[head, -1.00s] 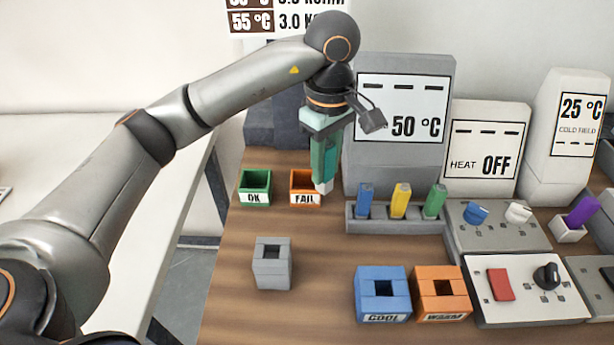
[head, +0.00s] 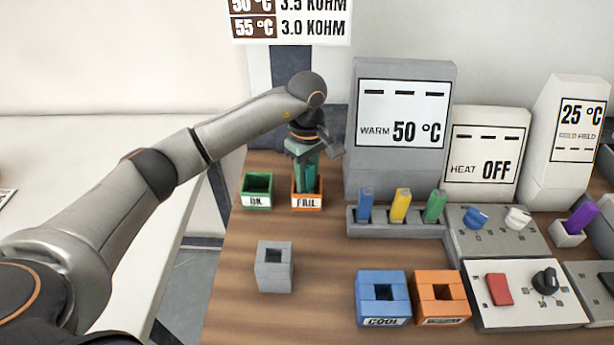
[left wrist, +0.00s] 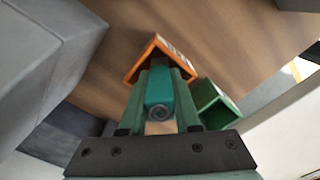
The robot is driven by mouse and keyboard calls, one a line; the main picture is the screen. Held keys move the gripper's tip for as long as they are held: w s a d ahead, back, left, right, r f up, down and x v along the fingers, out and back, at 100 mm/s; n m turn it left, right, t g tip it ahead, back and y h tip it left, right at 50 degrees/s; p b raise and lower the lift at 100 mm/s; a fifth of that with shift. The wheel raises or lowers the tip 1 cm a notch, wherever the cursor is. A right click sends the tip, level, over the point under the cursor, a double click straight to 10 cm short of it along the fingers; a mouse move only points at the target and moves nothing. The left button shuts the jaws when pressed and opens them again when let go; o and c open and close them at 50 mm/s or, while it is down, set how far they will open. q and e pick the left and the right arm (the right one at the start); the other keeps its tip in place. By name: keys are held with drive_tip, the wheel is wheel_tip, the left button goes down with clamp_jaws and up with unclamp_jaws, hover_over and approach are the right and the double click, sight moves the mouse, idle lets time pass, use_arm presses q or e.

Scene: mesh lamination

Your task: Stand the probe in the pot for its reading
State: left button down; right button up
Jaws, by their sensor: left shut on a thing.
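My left gripper (head: 307,165) is shut on a teal stick-like piece (left wrist: 158,90), which looks like a probe. The gripper holds it upright at the orange FAIL bin (head: 307,202), and its lower end is inside or just behind the bin's rim; I cannot tell if it touches the floor. In the left wrist view the piece sits between the green fingers, over the FAIL bin (left wrist: 143,60). The blue COOL pot (head: 372,309) and orange WARM pot (head: 428,308) stand at the front with open square holes. My right gripper is not in view.
The green OK bin (head: 257,197) is beside FAIL. A grey square holder (head: 274,280) stands empty. A rack (head: 395,226) holds blue, yellow and green sticks; a purple stick (head: 583,217) stands right. Displays (head: 403,165) stand behind; switch panels (head: 525,300) lie right.

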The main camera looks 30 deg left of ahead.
use_arm(q)
drive_tip(key=shift+f, duration=0.2)
drive_tip(key=c, duration=0.9)
unclamp_jaws()
drive_tip(key=shift+r, duration=0.1)
wheel_tip(320, 180, up, 12)
drive_tip(key=shift+r+b, duration=0.15)
drive_tip(key=shift+b, duration=0.2)
